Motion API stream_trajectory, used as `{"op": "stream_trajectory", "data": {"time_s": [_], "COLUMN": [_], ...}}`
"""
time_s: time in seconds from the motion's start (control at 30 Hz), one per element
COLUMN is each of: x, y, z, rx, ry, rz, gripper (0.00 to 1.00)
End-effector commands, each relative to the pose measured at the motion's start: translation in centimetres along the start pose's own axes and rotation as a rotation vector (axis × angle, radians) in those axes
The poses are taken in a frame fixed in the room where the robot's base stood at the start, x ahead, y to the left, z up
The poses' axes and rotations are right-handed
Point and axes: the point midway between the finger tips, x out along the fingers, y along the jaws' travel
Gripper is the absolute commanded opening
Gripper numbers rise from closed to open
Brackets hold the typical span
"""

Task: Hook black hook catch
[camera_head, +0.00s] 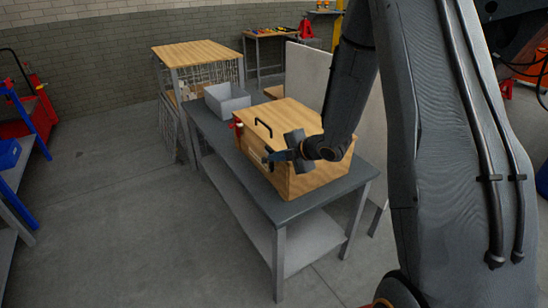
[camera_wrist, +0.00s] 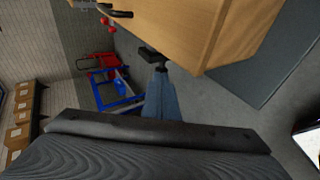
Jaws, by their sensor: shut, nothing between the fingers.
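A wooden box (camera_head: 296,150) with a closed-looking lid sits on the dark-topped workbench. A black bar handle (camera_head: 263,127) is on its top; a small red part (camera_head: 237,125) shows at its left end. My gripper (camera_head: 268,158) is shut and empty, close to the box's front face; I cannot tell whether it touches. In the wrist view my gripper (camera_wrist: 154,55) is beside the wooden box (camera_wrist: 200,25), with a black curved part (camera_wrist: 116,12) at the top edge and small red parts near it. I cannot clearly make out the black hook catch.
The workbench (camera_head: 210,133) also holds an open grey bin (camera_head: 227,99) behind the box. A pale panel (camera_head: 306,79) stands along the bench's far side. A wood-topped cage table (camera_head: 198,55) is further back. The floor left of the bench is clear.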

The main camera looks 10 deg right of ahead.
Motion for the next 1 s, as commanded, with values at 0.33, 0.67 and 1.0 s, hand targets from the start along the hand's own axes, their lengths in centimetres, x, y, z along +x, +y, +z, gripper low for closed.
{"op": "stream_trajectory", "data": {"time_s": [0.33,0.67,1.0], "x": [-6.2,-10.4,-11.2], "y": [1.5,2.2,2.4], "z": [0.4,0.4,0.4], "rx": [-0.001,0.000,0.041], "ry": [-0.006,-0.005,-0.035], "rz": [0.009,0.009,-0.005], "gripper": [0.00,0.00,0.00]}}
